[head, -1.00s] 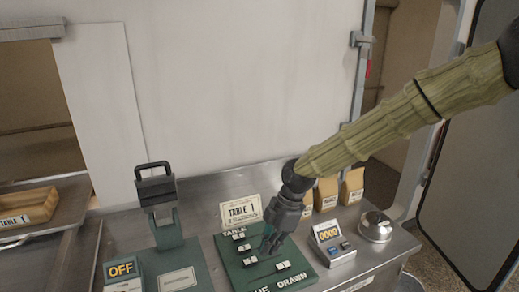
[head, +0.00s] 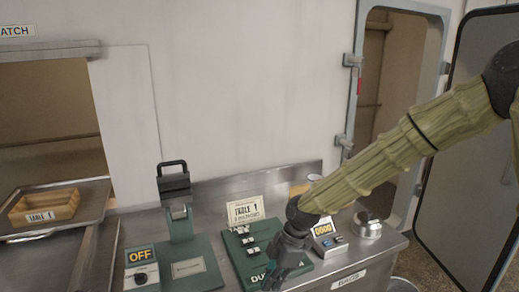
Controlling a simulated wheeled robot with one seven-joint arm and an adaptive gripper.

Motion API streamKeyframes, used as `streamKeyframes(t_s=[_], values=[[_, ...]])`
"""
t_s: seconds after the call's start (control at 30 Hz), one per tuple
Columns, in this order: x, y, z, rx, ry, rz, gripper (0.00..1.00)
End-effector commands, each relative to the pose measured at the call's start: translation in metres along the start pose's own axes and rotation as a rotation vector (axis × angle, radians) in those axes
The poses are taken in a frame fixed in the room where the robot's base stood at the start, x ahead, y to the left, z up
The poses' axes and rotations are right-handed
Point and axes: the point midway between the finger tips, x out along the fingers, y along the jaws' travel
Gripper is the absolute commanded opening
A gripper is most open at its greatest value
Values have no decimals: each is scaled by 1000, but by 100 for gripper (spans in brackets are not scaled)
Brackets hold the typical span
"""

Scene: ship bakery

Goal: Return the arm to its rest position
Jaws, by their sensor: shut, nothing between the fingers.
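My arm, in a ribbed olive sleeve (head: 385,155), reaches in from the right edge in the head view. My gripper (head: 277,277) hangs from its end, pointing down over the front right part of a green board (head: 247,262) with small white-labelled pieces. The gripper is shut and holds nothing. It hides part of the board and its lettering. I cannot tell whether the fingertips touch the board.
A green stand with a black handle (head: 173,178) and an OFF box (head: 141,268) are left of the board. A TABLE 1 card (head: 245,210) stands behind it. A 0000 display (head: 325,235) and round metal pot (head: 368,225) are right. A tray (head: 90,197) is far left.

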Motion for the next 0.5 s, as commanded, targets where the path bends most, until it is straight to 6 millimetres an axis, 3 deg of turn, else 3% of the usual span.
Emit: streamKeyframes(t_s=[0.27,0.37,0.5], values=[[63,-26,18,213,24,-7,0],[94,-41,28,328,31,-10,0],[150,-76,50,559,32,-9,0]])
